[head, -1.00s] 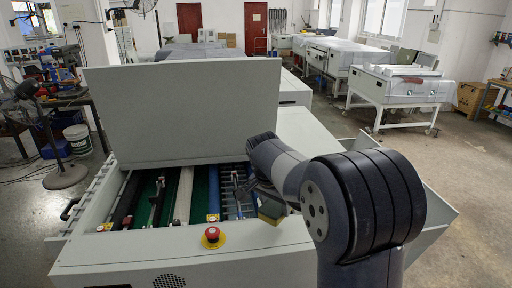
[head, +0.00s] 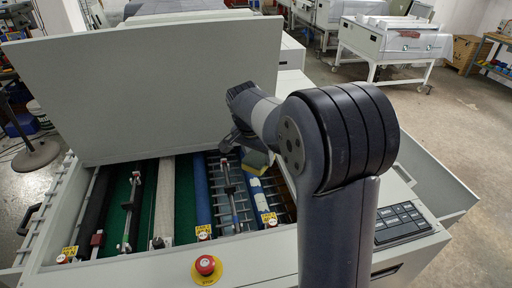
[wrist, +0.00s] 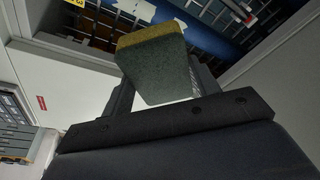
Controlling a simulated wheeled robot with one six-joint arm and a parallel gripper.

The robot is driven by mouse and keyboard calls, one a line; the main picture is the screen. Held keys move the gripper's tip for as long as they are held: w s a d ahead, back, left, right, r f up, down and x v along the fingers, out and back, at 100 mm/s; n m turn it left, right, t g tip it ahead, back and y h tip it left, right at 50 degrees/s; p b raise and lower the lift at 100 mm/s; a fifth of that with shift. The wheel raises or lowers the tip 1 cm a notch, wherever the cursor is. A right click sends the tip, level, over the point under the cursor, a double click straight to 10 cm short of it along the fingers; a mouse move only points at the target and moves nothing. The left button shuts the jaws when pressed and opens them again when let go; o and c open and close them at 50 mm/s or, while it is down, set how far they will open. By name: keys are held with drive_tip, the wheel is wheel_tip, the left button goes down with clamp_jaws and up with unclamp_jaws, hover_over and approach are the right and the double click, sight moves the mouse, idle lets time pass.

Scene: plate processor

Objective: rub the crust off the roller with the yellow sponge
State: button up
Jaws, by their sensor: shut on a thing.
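The yellow sponge (head: 257,160) has a dark green layer and shows near the back right of the machine's opening. It also shows large in the wrist view (wrist: 152,70). My gripper (head: 246,147) is shut on it; in the wrist view its fingers (wrist: 160,84) sit on either side of the sponge. The roller (head: 256,185) is blue, with pale patches of crust (head: 259,200) along it. The roller also shows beyond the sponge in the wrist view (wrist: 212,40), with white crust (wrist: 136,8). I cannot tell whether the sponge touches it.
The machine's raised grey lid (head: 150,90) stands behind the opening, close to my gripper. Other rollers, including a blue one (head: 202,190), lie to the left. A red stop button (head: 205,265) is on the front edge. A keypad (head: 402,222) is at the right.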

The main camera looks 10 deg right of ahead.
wheel_tip(320, 180, down, 6)
drive_tip(key=b, duration=0.3)
drive_tip(key=shift+f, duration=0.1)
idle(0.3)
